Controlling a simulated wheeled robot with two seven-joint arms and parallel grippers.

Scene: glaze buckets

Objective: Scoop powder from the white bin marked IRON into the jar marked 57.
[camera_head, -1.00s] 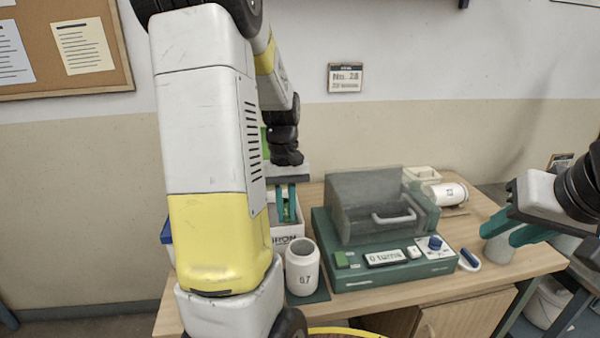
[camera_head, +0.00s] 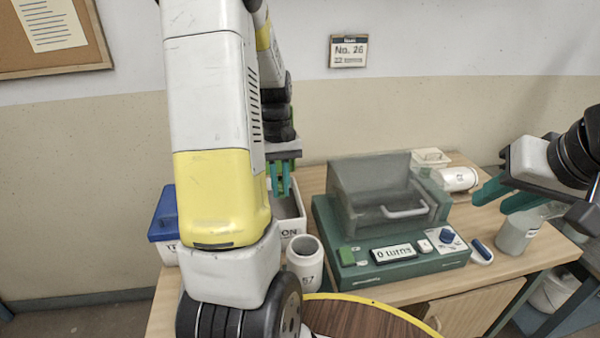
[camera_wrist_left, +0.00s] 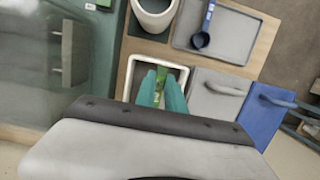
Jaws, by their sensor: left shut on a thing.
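The white bin (camera_head: 292,226) stands on the table, only the end of its label, "ON", showing beside my arm. It also shows in the left wrist view (camera_wrist_left: 129,72). My left gripper (camera_head: 281,190) is over the bin, teal fingers pointing down. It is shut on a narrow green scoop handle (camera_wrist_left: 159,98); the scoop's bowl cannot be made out. The white jar marked 57 (camera_head: 305,262) stands open and upright in front of the bin, partly behind my arm, its mark half hidden. My right gripper (camera_head: 497,198) is open and empty at the right, near a translucent jar (camera_head: 517,232).
A green machine (camera_head: 398,262) with a grey cover stands right of the jar. A blue-lidded box (camera_head: 163,216) is left of the bin. In the left wrist view a blue scoop (camera_wrist_left: 203,35) lies on a grey tray (camera_wrist_left: 236,39). A white jar (camera_head: 459,179) lies at the back right.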

